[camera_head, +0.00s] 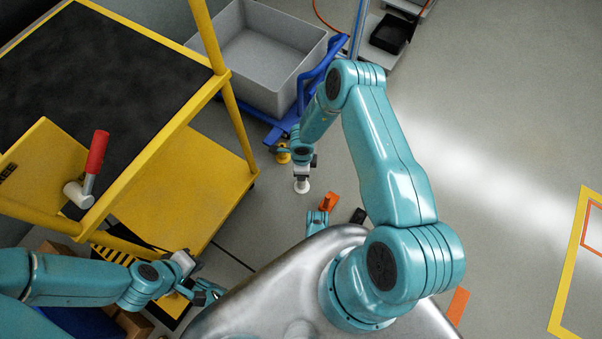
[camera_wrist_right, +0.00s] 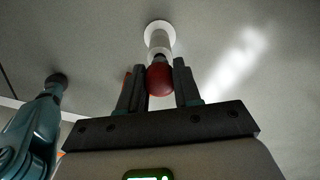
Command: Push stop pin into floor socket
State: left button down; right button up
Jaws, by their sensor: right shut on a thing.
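The stop pin's round red knob (camera_wrist_right: 160,80) sits between the two dark fingers of my right gripper (camera_wrist_right: 160,88), which is shut on it. Beyond the knob a short dark neck meets a pale grey cylinder (camera_wrist_right: 159,42). That cylinder stands at a white round floor socket flange (camera_wrist_right: 159,28). I cannot tell how deep the pin sits. In the head view my right gripper (camera_head: 302,172) points down just above the white flange (camera_head: 301,187), and the knob is hidden. My left gripper (camera_head: 206,294) is low beside the yellow cart, its jaws too unclear to read.
A yellow cart (camera_head: 222,185) with a black top and a red-handled lever (camera_head: 97,152) stands at the left. A grey bin (camera_head: 262,55) sits on a blue dolly (camera_head: 322,72) behind. An orange piece (camera_head: 329,201) lies near the socket.

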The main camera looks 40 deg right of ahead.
jog(key=shift+r+p, duration=1.5)
jog(key=shift+r, duration=0.5)
notch_tip(320, 180, up, 4)
jog(key=p, duration=0.3)
jog(key=shift+f, duration=0.1)
notch_tip(320, 180, down, 6)
jog(key=b, duration=0.4)
jog(key=shift+b, duration=0.4)
